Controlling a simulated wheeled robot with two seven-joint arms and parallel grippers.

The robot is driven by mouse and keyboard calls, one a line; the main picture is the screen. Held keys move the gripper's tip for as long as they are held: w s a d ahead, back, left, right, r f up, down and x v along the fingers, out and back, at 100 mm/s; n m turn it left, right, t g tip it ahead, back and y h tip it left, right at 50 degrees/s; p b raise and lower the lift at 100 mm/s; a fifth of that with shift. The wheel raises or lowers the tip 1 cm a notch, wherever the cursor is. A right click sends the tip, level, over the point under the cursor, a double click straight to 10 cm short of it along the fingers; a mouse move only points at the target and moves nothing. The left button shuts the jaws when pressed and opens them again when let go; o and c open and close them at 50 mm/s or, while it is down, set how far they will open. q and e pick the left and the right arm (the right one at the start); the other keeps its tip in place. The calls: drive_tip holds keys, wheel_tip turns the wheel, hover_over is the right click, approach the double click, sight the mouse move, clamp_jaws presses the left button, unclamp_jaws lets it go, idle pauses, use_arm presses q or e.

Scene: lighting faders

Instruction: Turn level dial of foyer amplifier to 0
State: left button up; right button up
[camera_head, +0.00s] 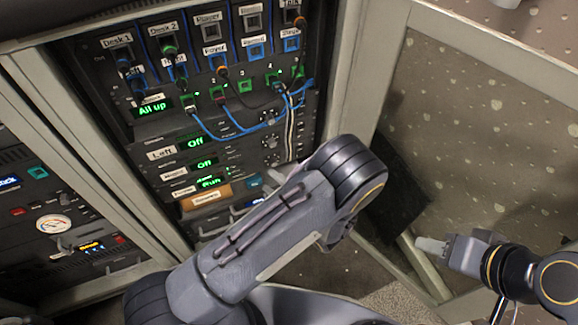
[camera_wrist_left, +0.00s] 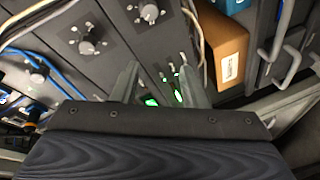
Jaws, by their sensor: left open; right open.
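The rack's stacked amplifier units show green displays in the head view: "Off" (camera_head: 195,142), "Off" (camera_head: 204,164) and "Run" (camera_head: 210,182). Their labels are too small for me to tell surely which is the foyer amplifier. Dark round dials (camera_head: 268,118) sit at the units' right side. My left gripper (camera_wrist_left: 157,70) is open and empty in front of the panel, apart from the dials. My right gripper (camera_head: 432,246) is open, off to the right, away from the rack.
Blue cables (camera_head: 235,128) and pale cables (camera_head: 289,130) hang close to the dials. An orange box (camera_wrist_left: 215,45) with a label is beside the units. A second rack with a gauge (camera_head: 54,223) stands at left. The wooden cabinet frame (camera_head: 365,60) edges the rack at right.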

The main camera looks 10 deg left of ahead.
sight(275, 165)
use_arm(q)
drive_tip(key=d+f+m+t+h, duration=0.2)
drive_tip(key=d+m+t, duration=0.2)
drive_tip(key=m, duration=0.2)
drive_tip(key=b+x, duration=0.1)
drive_tip(key=x, duration=0.7)
drive_tip(key=shift+w+d+f, duration=0.15)
drive_tip(key=shift+d+f, duration=0.05)
drive_tip(key=shift+d, duration=0.05)
use_arm(e)
drive_tip(key=shift+s+d+f, duration=0.15)
drive_tip(key=shift+d+f, duration=0.3)
use_arm(q)
clamp_jaws()
